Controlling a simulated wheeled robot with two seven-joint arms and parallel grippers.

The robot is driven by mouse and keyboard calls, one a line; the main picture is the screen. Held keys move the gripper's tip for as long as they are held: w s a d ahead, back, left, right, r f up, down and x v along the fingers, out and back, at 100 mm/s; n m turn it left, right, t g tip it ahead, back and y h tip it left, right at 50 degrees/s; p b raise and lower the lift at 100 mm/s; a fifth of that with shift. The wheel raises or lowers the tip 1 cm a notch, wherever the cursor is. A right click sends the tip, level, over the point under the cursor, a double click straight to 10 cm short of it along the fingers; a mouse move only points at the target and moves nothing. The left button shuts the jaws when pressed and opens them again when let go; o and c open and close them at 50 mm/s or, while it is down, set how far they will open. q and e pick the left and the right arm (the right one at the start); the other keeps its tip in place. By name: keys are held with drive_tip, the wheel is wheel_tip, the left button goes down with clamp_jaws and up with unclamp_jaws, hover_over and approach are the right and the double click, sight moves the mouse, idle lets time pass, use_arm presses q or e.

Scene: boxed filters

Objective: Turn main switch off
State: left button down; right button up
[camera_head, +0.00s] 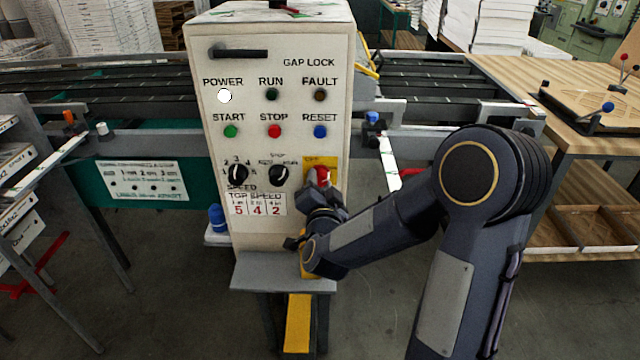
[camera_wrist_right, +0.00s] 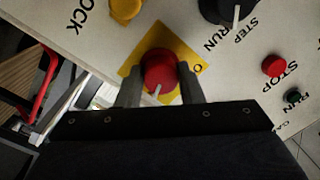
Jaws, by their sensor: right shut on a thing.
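The main switch is a red knob (camera_head: 319,176) on a yellow plate (camera_head: 329,163) at the lower right of the white control panel (camera_head: 296,47). My right gripper (camera_head: 320,190) is at the knob, reaching it from below. In the right wrist view the red knob (camera_wrist_right: 158,70) sits between the two fingers of my right gripper (camera_wrist_right: 160,88), which are shut on it. A pale pointer mark shows on the knob. The yellow plate (camera_wrist_right: 190,62) is partly hidden by the fingers. My left gripper is in no view.
Above the switch are a blue RESET button (camera_head: 320,131), a red STOP button (camera_head: 274,131) and a green START button (camera_head: 231,131). Two black selector knobs sit left of the switch. The POWER lamp (camera_head: 224,96) is white. A wooden table (camera_head: 560,135) stands at the right.

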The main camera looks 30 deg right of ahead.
drive_tip(key=shift+n, duration=1)
drive_tip(key=n, duration=0.2)
drive_tip(key=shift+r+n, duration=0.1)
drive_tip(key=shift+n, duration=0.2)
drive_tip(key=n+p, duration=0.1)
drive_tip(key=n, duration=0.3)
drive_tip(key=shift+g, duration=0.3)
drive_tip(key=n+p, duration=0.2)
drive_tip(key=n, duration=0.2)
drive_tip(key=shift+r+g+p, duration=0.15)
drive_tip(key=shift+g+p, duration=0.15)
drive_tip(key=shift+p, duration=0.05)
drive_tip(key=n+p, duration=0.2)
drive_tip(key=n, duration=0.2)
drive_tip(key=shift+h, duration=0.3)
drive_tip(key=shift+n, duration=0.4)
drive_tip(key=o, duration=1)
